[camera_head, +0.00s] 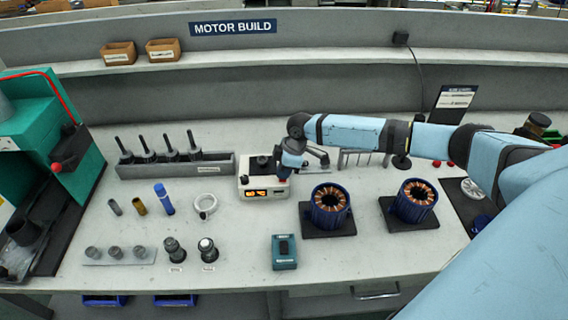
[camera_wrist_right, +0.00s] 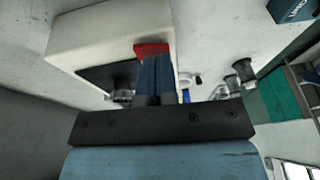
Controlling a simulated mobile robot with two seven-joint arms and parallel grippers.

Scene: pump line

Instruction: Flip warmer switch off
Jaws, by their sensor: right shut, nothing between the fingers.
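The warmer (camera_head: 250,190) is a small white box with lit orange displays on its front, near the middle of the bench. My right gripper (camera_head: 283,178) reaches down over its right end with its fingers shut and empty. In the right wrist view the warmer (camera_wrist_right: 85,35) fills the upper left, and the closed blue fingers (camera_wrist_right: 156,78) point at a red switch (camera_wrist_right: 151,48). The fingertips are at the switch and hide part of it; I cannot tell whether they touch it or which way it is tipped. My left gripper is not in view.
Two motor stators (camera_head: 329,206) (camera_head: 413,201) stand on dark pads right of the warmer. A teal box (camera_head: 284,253) sits in front. Bench between warmer and teal box is clear.

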